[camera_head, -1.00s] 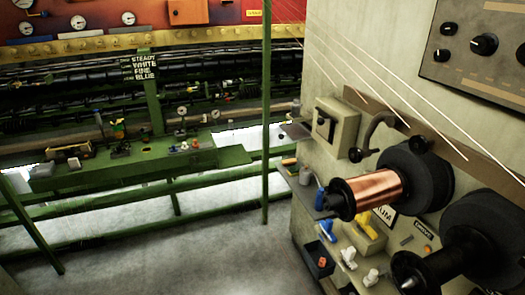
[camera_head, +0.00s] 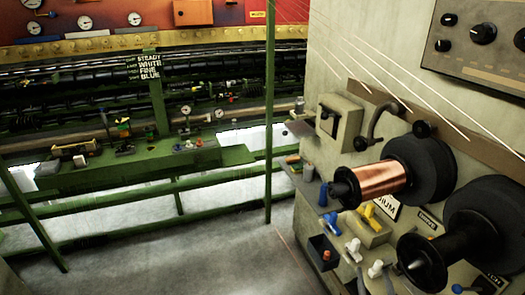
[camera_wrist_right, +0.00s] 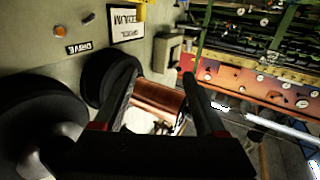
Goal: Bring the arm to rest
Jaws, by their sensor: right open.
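My right gripper (camera_wrist_right: 160,78) shows in the right wrist view, its two dark fingers spread apart with nothing held between them. The copper wire spool (camera_wrist_right: 158,97) appears in the gap between the fingers, beyond them; I cannot tell how far off it is. In the head view the copper spool (camera_head: 382,180) sits on its dark spindle on the pale machine wall at the right. I cannot make out either gripper in the head view, and my left gripper is not seen.
A black empty spindle (camera_head: 425,258) juts out below the copper spool. A shelf with a small dark bin (camera_head: 323,252) and coloured fittings runs along the machine. A green post (camera_head: 269,130) and a green bench (camera_head: 140,165) stand left. Grey floor (camera_head: 180,255) is clear.

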